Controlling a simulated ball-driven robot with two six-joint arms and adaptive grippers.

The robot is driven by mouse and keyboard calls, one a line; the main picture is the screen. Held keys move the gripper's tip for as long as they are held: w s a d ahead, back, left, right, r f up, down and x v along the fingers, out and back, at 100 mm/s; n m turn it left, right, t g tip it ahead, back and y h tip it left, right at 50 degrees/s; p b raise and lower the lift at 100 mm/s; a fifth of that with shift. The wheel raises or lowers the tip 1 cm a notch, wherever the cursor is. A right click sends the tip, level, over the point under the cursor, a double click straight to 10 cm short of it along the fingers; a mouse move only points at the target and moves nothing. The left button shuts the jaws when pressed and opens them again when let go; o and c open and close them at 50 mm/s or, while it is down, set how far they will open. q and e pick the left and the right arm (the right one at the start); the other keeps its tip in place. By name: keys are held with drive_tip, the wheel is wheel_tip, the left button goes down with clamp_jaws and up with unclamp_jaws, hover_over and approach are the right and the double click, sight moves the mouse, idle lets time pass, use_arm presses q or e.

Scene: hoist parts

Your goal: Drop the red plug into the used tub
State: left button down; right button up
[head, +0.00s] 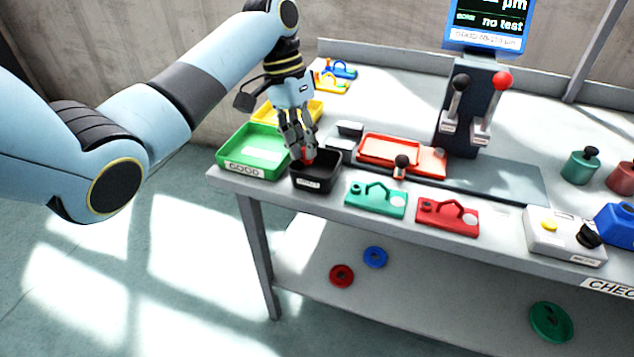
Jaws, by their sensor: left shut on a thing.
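The red plug (307,156) shows as a small patch of red between the fingers of my left gripper (303,152). The gripper points down and is shut on the plug; the fingers hide most of it. Plug and fingertips are over the small black tub (315,186), around the height of its rim. I cannot tell whether the plug is below the rim. The tub has a white front label, too small to read surely, and stands at the table's front left. My right gripper is not in view.
A green tray marked GOOD (243,171) stands left of the black tub, with a yellow tray (268,112) behind. An orange-red tray (362,153) lies to the right. Green (376,211) and red (447,228) plates lie near the front edge. A lever stand (466,140) rises behind.

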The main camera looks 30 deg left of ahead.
use_arm(q)
drive_tip(key=shift+f, duration=0.35)
drive_tip(key=shift+r, duration=0.1)
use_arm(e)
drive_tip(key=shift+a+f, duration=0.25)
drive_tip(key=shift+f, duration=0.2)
use_arm(q)
drive_tip(key=c, duration=1.3)
unclamp_jaws()
drive_tip(key=shift+o, duration=0.2)
drive_tip(key=shift+a+r, duration=0.1)
drive_tip(key=shift+r, duration=0.2)
drive_tip(key=v, duration=0.6)
drive_tip(key=shift+r, duration=0.35)
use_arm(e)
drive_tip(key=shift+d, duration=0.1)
use_arm(q)
drive_tip(key=shift+a, duration=0.1)
